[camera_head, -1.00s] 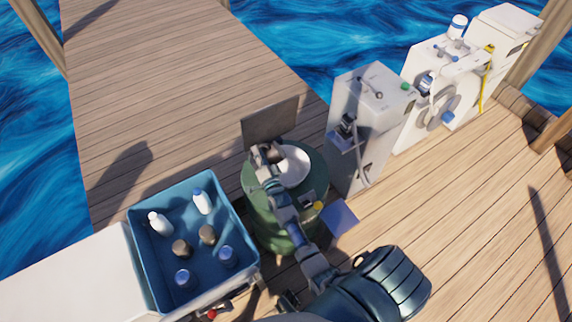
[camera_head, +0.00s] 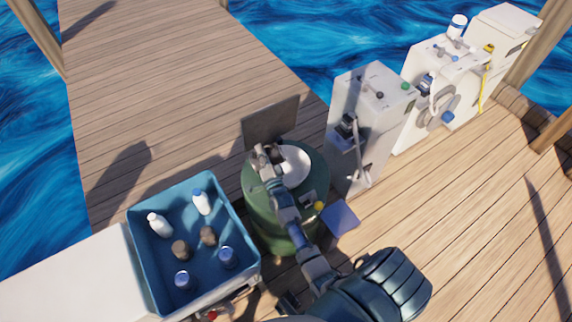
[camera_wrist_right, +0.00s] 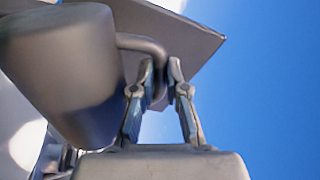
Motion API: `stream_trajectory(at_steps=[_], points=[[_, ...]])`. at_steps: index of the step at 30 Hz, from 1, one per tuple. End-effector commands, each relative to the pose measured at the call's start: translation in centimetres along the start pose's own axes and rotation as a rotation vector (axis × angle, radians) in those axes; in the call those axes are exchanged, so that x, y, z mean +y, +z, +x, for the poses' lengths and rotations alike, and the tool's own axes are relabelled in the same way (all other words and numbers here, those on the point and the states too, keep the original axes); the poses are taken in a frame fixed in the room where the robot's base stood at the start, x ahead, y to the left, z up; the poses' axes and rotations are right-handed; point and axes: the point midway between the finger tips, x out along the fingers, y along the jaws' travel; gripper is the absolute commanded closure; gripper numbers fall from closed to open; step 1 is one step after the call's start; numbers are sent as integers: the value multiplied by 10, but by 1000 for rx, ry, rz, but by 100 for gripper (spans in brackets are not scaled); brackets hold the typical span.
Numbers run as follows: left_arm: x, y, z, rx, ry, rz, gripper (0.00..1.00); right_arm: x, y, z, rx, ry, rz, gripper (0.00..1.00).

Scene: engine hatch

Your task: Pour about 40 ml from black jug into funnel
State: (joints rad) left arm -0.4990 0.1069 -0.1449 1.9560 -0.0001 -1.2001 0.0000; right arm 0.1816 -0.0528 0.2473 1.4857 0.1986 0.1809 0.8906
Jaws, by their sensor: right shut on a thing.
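My right gripper (camera_head: 266,158) is above the top of the green drum (camera_head: 258,212). In the right wrist view, its fingers (camera_wrist_right: 160,82) are shut on the handle of the black jug (camera_wrist_right: 65,70), which looks dark grey and hangs to the left of the fingers. In the head view the jug is mostly hidden by the gripper. A white round piece (camera_head: 297,167) on the drum top, beside the gripper, may be the funnel; its opening is not clear. No liquid stream is visible. My left gripper is not in view.
A raised dark lid (camera_head: 270,121) stands behind the drum. A blue crate (camera_head: 166,200) with several bottles and cans is to the left. A grey cabinet (camera_head: 345,140) stands close to the right, with white machines (camera_head: 430,90) beyond. The wooden deck (camera_head: 170,90) is clear behind.

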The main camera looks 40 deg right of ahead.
Motion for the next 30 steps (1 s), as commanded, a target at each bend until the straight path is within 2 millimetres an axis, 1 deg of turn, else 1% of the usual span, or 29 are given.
stream_trajectory(at_steps=[6, 16, 30], points=[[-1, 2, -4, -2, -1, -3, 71, 5, -6, 0, 9, 1, 45, 100], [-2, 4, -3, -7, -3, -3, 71, 10, -16, 0, 24, 2, 117, 100], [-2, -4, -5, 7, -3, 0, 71, 7, -13, 0, 23, 1, 113, 100]])
